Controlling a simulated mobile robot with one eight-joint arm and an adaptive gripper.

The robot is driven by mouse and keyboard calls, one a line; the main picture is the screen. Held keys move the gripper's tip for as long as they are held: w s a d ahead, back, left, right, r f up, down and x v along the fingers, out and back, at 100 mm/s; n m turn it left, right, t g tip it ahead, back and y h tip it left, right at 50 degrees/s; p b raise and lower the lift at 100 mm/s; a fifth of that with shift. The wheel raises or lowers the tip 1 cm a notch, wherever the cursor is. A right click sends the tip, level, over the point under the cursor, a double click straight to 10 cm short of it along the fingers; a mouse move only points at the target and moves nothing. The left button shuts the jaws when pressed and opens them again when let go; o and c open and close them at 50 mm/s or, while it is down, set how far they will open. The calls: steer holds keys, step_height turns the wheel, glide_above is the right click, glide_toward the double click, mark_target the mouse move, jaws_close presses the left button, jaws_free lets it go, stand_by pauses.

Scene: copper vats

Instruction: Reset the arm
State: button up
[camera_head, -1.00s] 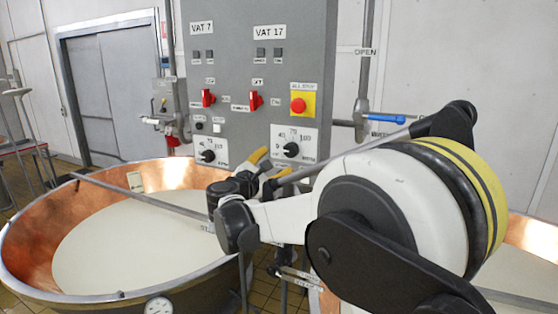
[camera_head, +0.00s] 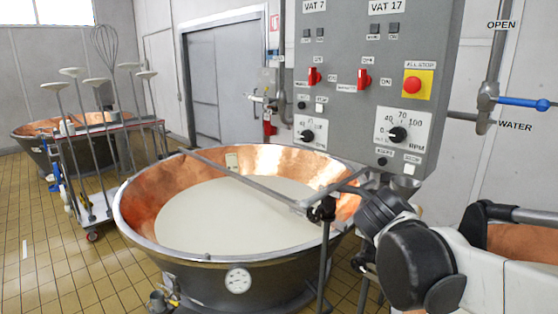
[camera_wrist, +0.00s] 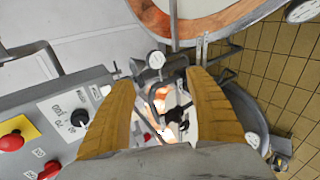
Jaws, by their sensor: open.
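My gripper (camera_wrist: 166,105) shows in the wrist view with its two yellow-brown fingers apart and nothing between them. Past the fingers are dark fittings, a gauge and part of a copper vat. In the head view my arm (camera_head: 420,262) is folded in at the lower right, with its dark joint in front of the area below the control panel. The yellow fingers do not show in that view.
The grey control panel (camera_head: 365,75) has red switches, dials and a red ALL STOP button (camera_head: 412,84). A copper vat (camera_head: 140,207) of white liquid stands left of my arm. A blue-handled valve (camera_head: 524,103) is at right. A tool trolley (camera_head: 100,128) and tiled floor are left.

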steer(key=s+a+f+m+y+b, duration=0.3)
steer(key=s+a+f+m, duration=0.2)
steer(key=s+f, duration=0.4)
steer(key=s+a+f+m+g+y+b, duration=0.1)
steer(key=s+a+f+m+y+b, duration=0.2)
steer(key=s+f, duration=0.6)
steer(key=shift+s+a+f+m+y+b, duration=0.4)
steer(key=shift+s+a+m+y, duration=0.25)
steer(key=shift+a+m, duration=0.5)
